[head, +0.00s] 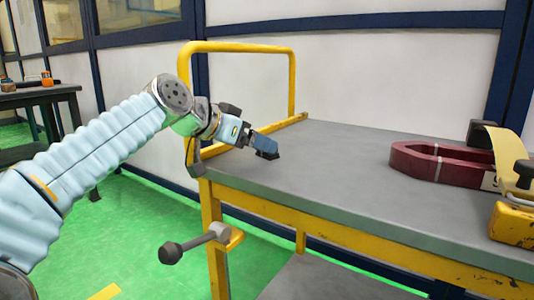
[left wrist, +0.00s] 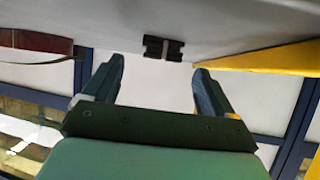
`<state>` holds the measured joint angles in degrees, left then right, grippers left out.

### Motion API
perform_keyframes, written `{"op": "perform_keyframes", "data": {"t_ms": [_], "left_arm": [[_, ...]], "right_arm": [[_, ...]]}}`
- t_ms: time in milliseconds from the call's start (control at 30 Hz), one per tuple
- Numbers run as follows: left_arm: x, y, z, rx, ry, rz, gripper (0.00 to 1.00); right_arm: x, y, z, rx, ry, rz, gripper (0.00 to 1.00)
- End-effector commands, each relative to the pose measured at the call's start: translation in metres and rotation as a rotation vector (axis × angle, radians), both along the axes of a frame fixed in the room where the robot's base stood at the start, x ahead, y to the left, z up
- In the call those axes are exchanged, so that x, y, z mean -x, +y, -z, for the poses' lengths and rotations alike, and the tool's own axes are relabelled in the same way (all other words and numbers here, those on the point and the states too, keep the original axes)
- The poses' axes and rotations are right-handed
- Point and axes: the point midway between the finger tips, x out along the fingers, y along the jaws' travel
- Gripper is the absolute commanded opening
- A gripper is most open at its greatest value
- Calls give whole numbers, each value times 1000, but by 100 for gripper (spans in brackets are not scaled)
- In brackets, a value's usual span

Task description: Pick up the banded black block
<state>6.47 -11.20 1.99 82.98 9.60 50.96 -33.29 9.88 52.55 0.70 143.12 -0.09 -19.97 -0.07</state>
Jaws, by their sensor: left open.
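The banded black block (left wrist: 163,48) shows in the left wrist view as a small dark block with a paler band across its middle. It rests at the grey tabletop, between and beyond the fingertips, and does not touch them. My left gripper (left wrist: 158,66) is open, with its two blue fingers apart and nothing between them. In the head view my left gripper (head: 266,146) is low over the table's left part. A dark patch at its tips may be the block, but the fingers cover most of that spot. My right gripper is in neither view.
The grey table (head: 330,165) has a yellow frame and a raised yellow rail (head: 240,47) at its left end. A dark red looped part (head: 440,162) lies on the right, with black and yellow items beside it. The middle of the tabletop is clear.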

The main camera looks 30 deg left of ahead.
Motion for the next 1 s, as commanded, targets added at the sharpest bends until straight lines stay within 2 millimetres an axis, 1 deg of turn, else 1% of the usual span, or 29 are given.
{"op": "perform_keyframes", "data": {"t_ms": [33, 100, 200, 300, 467, 500, 867, 900, 1000], "left_arm": [[-9, -2, 7, 0, 3, 1, 86], [-19, -5, 11, 0, 4, 2, 86], [-30, -8, 16, 0, 1, 0, 86], [-34, -9, 18, 1, 1, 0, 86], [-34, -9, 18, 1, 0, 0, 86], [-34, -9, 18, 1, 0, 0, 85], [-34, -9, 18, 1, 0, 0, 30], [-34, -9, 18, 1, 0, 0, 27], [-34, -9, 17, 1, 0, 0, 27]], "right_arm": [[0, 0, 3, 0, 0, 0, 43], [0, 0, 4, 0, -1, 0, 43], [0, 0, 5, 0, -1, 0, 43], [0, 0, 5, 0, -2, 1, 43], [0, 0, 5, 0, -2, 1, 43], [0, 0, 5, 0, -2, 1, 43], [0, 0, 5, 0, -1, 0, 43], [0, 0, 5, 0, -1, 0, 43], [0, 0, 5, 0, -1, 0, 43]]}}
